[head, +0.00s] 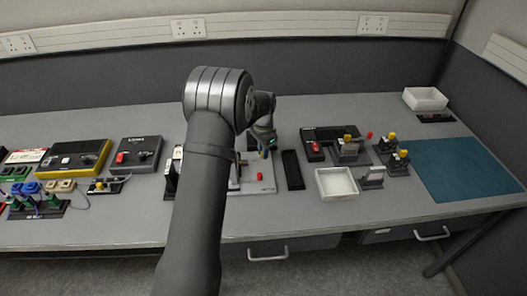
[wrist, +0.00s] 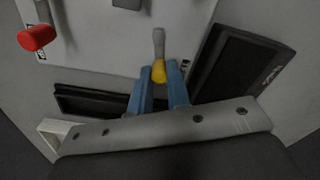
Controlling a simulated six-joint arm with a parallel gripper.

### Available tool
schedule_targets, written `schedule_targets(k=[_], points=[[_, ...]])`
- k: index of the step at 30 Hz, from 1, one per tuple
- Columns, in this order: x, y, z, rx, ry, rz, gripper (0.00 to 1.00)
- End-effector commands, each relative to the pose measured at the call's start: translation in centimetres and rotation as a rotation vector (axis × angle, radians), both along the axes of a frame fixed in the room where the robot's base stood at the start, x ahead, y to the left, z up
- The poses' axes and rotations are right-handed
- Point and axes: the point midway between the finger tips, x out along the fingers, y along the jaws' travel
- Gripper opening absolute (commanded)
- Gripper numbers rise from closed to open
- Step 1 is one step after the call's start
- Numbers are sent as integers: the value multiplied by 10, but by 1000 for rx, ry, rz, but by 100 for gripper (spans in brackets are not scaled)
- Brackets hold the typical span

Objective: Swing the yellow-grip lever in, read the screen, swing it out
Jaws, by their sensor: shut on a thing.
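The lever's yellow grip (wrist: 159,73) shows in the wrist view between the blue fingertips of my gripper (wrist: 160,82). My gripper is shut on the grip. The lever's grey shaft (wrist: 158,42) runs up from it over a light grey plate (wrist: 100,45). In the head view my gripper (head: 264,148) is low over that plate (head: 262,187), and my arm hides much of the lever. A dark framed panel (wrist: 238,62) lies to the right of the grip in the wrist view. I cannot tell whether it is the screen, and no reading is legible.
A red knob (wrist: 37,38) stands on the same plate. A black strip (head: 292,169) and a white tray (head: 337,183) lie to the right. Several yellow-topped devices (head: 397,162) stand beyond the tray. The teal mat (head: 465,170) at far right is clear.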

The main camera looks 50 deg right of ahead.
Motion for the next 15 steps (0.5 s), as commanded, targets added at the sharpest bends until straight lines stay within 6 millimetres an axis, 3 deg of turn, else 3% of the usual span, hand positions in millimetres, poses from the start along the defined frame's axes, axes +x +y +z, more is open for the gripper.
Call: schedule_targets(k=[15], points=[[12,-4,0,1,0,349,0]])
